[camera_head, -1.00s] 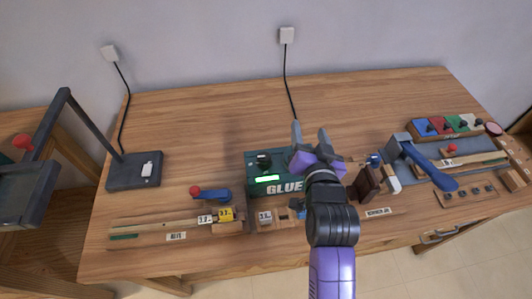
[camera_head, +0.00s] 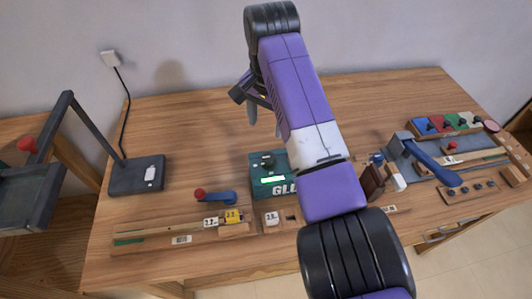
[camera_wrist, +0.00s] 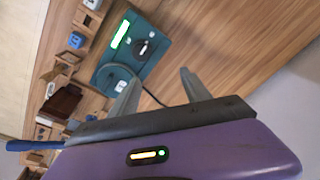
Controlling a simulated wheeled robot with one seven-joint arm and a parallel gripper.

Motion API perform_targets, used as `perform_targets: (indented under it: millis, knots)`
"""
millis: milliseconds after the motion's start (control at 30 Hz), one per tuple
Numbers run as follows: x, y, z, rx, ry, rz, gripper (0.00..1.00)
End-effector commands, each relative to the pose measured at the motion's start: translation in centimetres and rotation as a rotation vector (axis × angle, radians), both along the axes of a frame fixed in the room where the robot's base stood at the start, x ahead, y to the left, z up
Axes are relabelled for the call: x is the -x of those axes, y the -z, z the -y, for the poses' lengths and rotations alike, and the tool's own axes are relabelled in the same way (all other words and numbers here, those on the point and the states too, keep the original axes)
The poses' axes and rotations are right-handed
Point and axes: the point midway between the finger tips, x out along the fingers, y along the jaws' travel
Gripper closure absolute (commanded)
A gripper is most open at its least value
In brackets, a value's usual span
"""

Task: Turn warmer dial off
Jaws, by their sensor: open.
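The glue warmer (camera_head: 257,181) is a dark green box labelled "GLUE" in the middle of the table, with a lit green display (camera_head: 272,180). A dark dial (camera_head: 267,160) is on its top. In the wrist view the warmer (camera_wrist: 158,42) shows its lit display (camera_wrist: 121,35) and the dial (camera_wrist: 144,48) with a pale pointer mark. My gripper (camera_head: 263,114) is open and empty, above and behind the warmer in the head view. In the wrist view the fingers (camera_wrist: 159,78) are apart and the dial lies beyond them. My arm hides the warmer's right part in the head view.
A blue lever with a red knob (camera_head: 201,194) and wooden rails with number blocks (camera_head: 233,216) lie in front. A dark stand (camera_head: 137,174) is left.

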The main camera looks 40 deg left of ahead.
Motion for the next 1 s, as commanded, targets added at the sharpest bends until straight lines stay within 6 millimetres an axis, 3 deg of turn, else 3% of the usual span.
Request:
perform_targets:
  millis: [200, 367, 700, 1000]
  knots:
    - [1.9, 0.6, 2.7, 0.105, 0.084, -0.09, 0.44]
    - [1.9, 2.0, 2.7, 0.103, 0.096, -0.09, 0.44]
    - [1.9, 7.0, 2.7, 0.101, 0.094, -0.088, 0.44]
    - [1.8, 8.3, 2.6, 0.099, 0.093, -0.086, 0.44]
